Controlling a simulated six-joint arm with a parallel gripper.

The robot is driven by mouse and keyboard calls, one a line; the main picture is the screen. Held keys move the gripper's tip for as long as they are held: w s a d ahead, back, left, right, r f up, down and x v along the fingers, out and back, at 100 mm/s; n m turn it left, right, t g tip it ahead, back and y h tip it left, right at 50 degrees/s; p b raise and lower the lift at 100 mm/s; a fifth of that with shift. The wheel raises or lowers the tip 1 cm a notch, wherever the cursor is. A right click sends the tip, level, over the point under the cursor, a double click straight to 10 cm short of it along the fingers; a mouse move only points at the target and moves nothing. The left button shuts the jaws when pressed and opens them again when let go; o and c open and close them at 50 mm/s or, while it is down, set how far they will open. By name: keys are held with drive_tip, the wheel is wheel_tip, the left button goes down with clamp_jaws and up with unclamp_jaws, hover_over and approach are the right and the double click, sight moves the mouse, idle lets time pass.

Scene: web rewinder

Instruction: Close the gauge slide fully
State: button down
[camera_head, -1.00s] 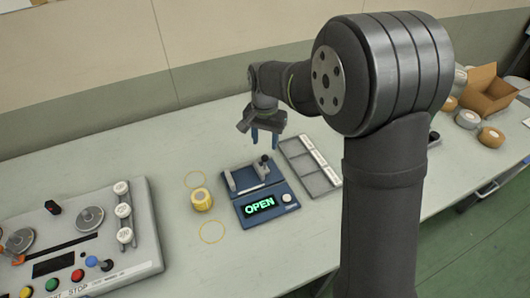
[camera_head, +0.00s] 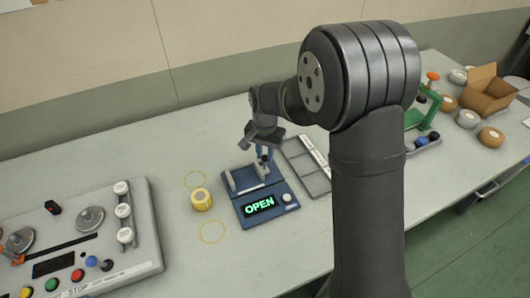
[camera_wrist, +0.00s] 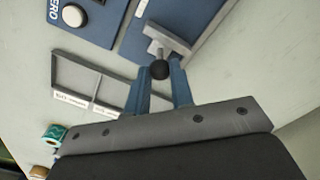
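The blue gauge (camera_head: 243,212) sits on the bench with its display reading OPEN in green. Its grey slide jaw (camera_wrist: 168,40) carries a black ball knob (camera_wrist: 160,70), and it stands apart from the fixed jaw (camera_head: 231,180). My gripper (camera_head: 264,152) is over the knob end of the gauge. In the wrist view my gripper (camera_wrist: 160,75) has its two blue fingers apart, one on each side of the knob. I cannot tell whether either finger touches it. The fingers partly hide the slide in the head view.
A yellow roll (camera_head: 202,199) stands left of the gauge between yellow circles. A grey compartment tray (camera_head: 306,165) lies close on the right. The rewinder panel (camera_head: 140,245) is at the left. A green stand (camera_head: 430,105), several rolls and a cardboard box (camera_head: 486,90) are farther right.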

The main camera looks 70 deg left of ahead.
drive_tip(key=s, duration=0.9)
drive_tip(key=c, duration=1.3)
unclamp_jaws()
drive_tip(key=shift+s, duration=0.15)
drive_tip(key=shift+o, duration=0.2)
drive_tip(key=shift+r, duration=0.15)
wheel_tip(320, 180, up, 17)
